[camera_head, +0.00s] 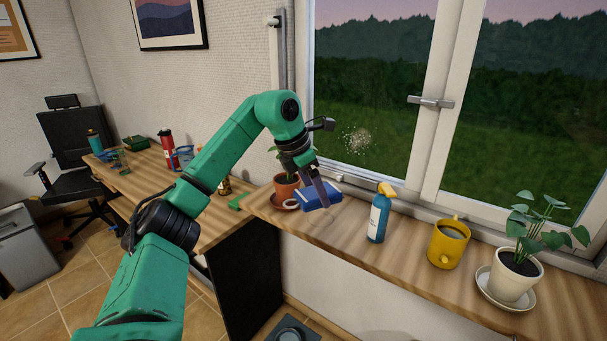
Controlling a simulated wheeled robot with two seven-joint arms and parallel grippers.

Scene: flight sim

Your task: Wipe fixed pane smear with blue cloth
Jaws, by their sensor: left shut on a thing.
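A pale speckled smear (357,140) is on the lower left part of the left window pane (372,84). A blue folded cloth (326,195) lies on the wooden sill, in front of the window and left of the spray bottle. My left gripper (318,200) points down at the cloth, its fingers shut on it. The cloth appears to be on or very near the sill surface. The gripper covers part of the cloth. My right gripper does not show.
On the sill (400,255) stand a potted plant (286,188), a blue spray bottle (379,215) with a yellow top, a yellow mug (449,245) and a plant in a white pot (513,277). A window handle (430,101) sticks out. A desk (150,185) with several items stands left.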

